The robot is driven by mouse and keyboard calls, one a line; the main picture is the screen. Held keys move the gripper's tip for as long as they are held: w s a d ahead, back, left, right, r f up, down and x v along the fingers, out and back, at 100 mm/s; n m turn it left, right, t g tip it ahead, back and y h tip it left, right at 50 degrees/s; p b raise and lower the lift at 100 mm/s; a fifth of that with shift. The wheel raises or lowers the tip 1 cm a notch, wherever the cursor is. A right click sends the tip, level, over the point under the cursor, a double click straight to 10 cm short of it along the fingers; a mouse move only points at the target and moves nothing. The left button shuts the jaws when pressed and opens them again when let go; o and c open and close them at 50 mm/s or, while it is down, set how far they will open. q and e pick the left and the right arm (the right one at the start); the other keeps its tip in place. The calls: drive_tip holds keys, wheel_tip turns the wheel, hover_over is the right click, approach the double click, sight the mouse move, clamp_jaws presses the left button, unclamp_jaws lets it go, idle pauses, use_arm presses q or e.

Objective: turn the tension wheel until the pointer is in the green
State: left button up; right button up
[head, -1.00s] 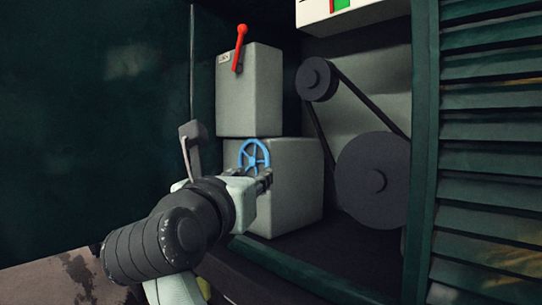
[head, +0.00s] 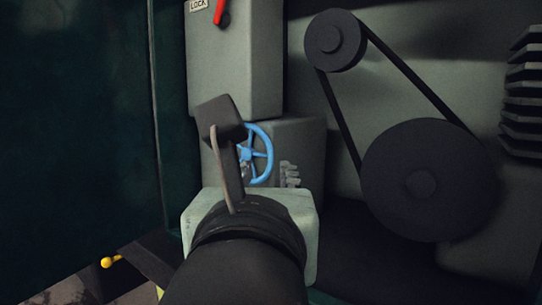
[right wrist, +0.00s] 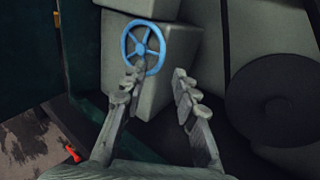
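The blue spoked tension wheel (head: 267,154) is mounted on the front of a grey box (head: 305,142). In the right wrist view the wheel (right wrist: 143,48) shows nearly whole. My right gripper (head: 267,175) is just in front of and below the wheel, with its wrist hiding part of it in the head view. In the right wrist view this gripper (right wrist: 158,80) is open, with nothing between its fingers. Its left fingertip overlaps the wheel's lower rim; I cannot tell whether they touch. The pointer and green zone are out of view. My left gripper is not in view.
A grey box with a red lever (head: 219,11) and a LOCK label stands above the wheel. To the right, a black belt (head: 415,72) joins a small pulley (head: 335,41) and a large pulley (head: 428,180). A dark green panel (head: 70,130) stands at left.

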sight(269, 158)
drive_tip(key=w, duration=0.6)
drive_tip(key=shift+w+d+p, duration=0.15)
drive_tip(key=shift+w+p, duration=0.15)
clamp_jaws()
